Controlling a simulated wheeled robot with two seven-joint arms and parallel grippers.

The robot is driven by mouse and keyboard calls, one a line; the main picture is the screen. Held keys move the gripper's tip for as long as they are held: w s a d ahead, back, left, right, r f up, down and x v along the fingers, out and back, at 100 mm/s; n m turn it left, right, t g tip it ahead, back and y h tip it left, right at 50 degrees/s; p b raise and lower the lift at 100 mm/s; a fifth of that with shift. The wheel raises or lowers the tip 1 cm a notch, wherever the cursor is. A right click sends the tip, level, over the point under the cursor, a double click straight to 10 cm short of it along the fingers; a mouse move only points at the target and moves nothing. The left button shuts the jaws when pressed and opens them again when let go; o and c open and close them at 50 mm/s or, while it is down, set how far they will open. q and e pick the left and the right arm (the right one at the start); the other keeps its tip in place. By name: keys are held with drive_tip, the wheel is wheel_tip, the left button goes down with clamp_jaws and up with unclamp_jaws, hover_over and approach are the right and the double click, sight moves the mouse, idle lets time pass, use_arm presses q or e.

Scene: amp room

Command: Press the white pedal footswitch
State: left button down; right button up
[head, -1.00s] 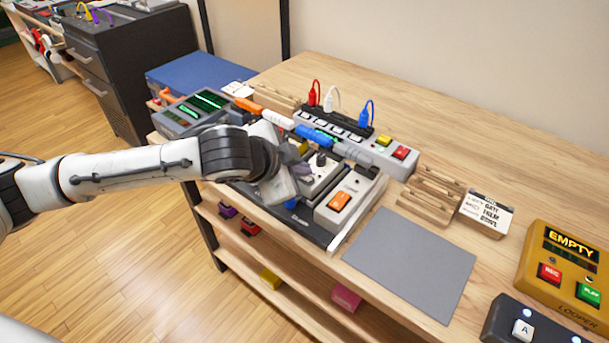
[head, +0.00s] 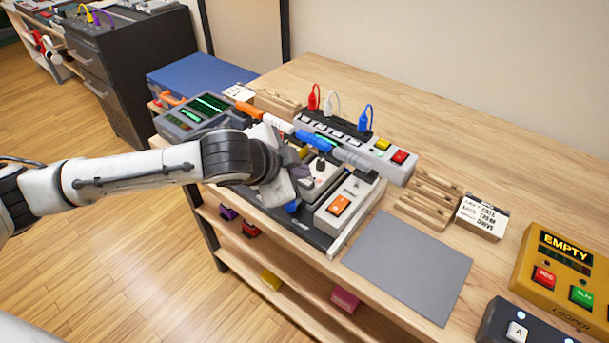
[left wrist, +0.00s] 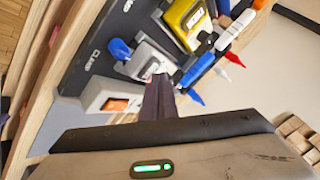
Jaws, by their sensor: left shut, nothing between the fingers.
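A white pedal (head: 321,178) sits on the black pedalboard (head: 318,238), partly hidden behind my left gripper. It also shows in the left wrist view (left wrist: 144,63), with a blue plug at its side. My left gripper (head: 302,177) is shut and empty, reaching over the board from the left. In the left wrist view its dark fingers (left wrist: 159,88) overlap the white pedal's edge; I cannot tell whether they touch it. The pedal's footswitch is not clear to see. A second pale pedal with an orange switch (head: 339,205) stands beside it to the right.
Behind the board is a grey power strip (head: 397,171) with red, white and blue plugs. Orange and blue cable plugs lie close to my gripper. A yellow pedal (left wrist: 186,25) stands beside the white one. A grey mat (head: 408,265) lies bare on the right.

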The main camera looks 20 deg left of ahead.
sight(301, 188)
use_arm(q)
drive_tip(key=shift+r, duration=0.3)
wheel_tip(301, 188, up, 3)
drive_tip(key=p, duration=0.3)
drive_tip(key=shift+f, duration=0.2)
wheel_tip(301, 188, up, 2)
drive_tip(key=shift+r+p, duration=0.2)
drive_tip(key=shift+p, duration=0.45)
